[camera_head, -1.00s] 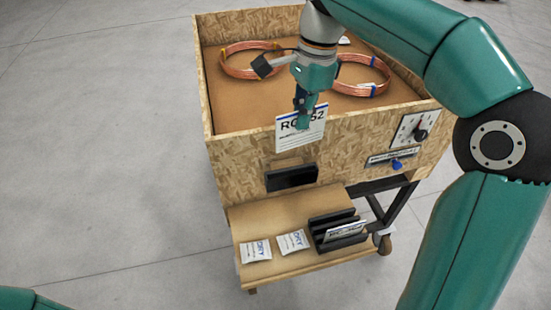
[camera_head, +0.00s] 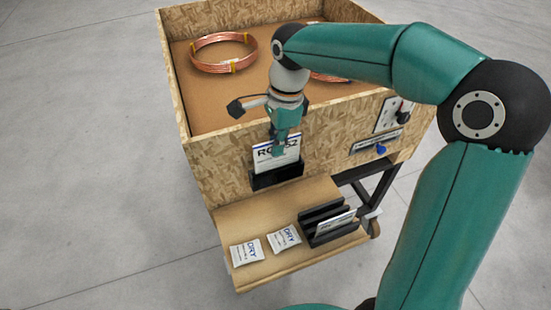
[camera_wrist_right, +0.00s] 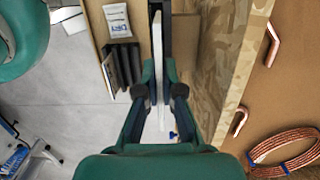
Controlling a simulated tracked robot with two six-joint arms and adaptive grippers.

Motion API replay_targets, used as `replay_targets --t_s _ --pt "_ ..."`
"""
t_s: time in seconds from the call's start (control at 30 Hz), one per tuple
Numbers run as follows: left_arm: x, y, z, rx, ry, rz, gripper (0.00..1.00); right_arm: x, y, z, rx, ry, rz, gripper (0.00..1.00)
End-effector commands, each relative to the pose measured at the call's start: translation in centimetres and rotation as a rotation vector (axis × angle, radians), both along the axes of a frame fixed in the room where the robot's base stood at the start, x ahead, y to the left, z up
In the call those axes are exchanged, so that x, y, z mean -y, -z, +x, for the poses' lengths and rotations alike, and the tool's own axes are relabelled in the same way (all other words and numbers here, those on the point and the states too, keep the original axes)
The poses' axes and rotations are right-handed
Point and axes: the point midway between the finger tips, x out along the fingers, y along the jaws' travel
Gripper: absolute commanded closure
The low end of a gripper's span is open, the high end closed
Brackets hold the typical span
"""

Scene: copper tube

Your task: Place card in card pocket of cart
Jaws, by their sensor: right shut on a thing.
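The white card (camera_head: 263,163) with dark lettering stands upright at the cart's front wall. My right gripper (camera_head: 279,150) is shut on its upper part from above. The black card pocket (camera_head: 276,179) is on the wooden front wall, and the card's lower edge meets its top; whether the edge is inside cannot be told. In the right wrist view the card (camera_wrist_right: 157,50) shows edge-on between the fingers (camera_wrist_right: 159,75), beside the dark pocket (camera_wrist_right: 167,20). My left gripper is not in view.
The cart's box (camera_head: 222,168) holds copper coils (camera_head: 224,53). Below, a shelf (camera_head: 262,204) carries two DRY packets (camera_head: 246,252) and a black rack (camera_head: 325,224) with cards. A panel with a knob (camera_head: 393,116) and a blue knob (camera_head: 381,149) are right of the pocket.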

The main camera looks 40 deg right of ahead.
Motion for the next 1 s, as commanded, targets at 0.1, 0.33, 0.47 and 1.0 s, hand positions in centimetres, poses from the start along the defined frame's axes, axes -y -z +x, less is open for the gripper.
replay_targets --t_s 0.1,0.33,0.47,1.0 --pt "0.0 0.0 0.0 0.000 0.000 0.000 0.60 0.0 0.8 0.0 0.000 0.000 0.000 1.00" --pt "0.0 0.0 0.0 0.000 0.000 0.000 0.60 0.1 3.5 -0.1 -0.003 0.002 0.001 1.00" --pt "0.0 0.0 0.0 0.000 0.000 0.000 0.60 0.0 4.8 0.0 -0.001 0.001 0.001 1.00" --pt "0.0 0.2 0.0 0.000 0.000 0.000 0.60 0.1 5.2 0.0 0.001 0.001 0.001 0.69"
